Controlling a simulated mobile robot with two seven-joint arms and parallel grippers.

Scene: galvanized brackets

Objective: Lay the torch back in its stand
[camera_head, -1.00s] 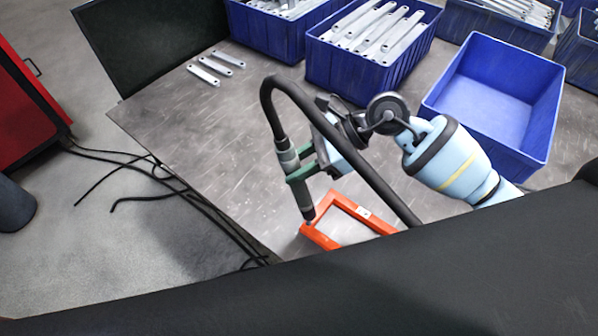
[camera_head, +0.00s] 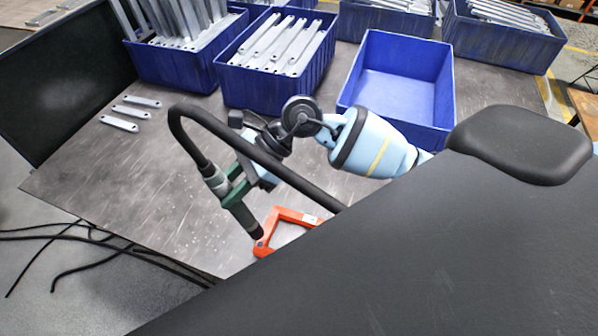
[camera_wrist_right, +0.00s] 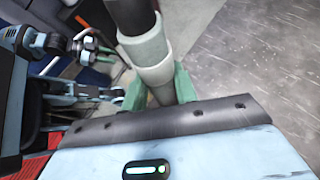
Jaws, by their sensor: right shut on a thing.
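The torch (camera_head: 214,178) is a grey and dark handle with a thick black hose looping from its top. My right gripper (camera_head: 233,188), with green fingers, is shut around the torch's handle. The torch is tilted in the head view, its dark tip down at the left corner of an orange frame (camera_head: 287,213), which looks like the stand. Whether the tip touches the frame I cannot tell. The torch's grey collar (camera_wrist_right: 150,50) also shows between the fingers in the right wrist view. What looks like my left gripper (camera_wrist_right: 88,48) shows small and blurred there.
Blue crates stand along the back, one empty (camera_head: 443,100), another holding metal brackets (camera_head: 285,45). Several loose brackets (camera_head: 130,112) lie at the table's left. The metal table (camera_head: 130,180) is bare left of the torch. Black cables (camera_head: 85,240) lie on the floor.

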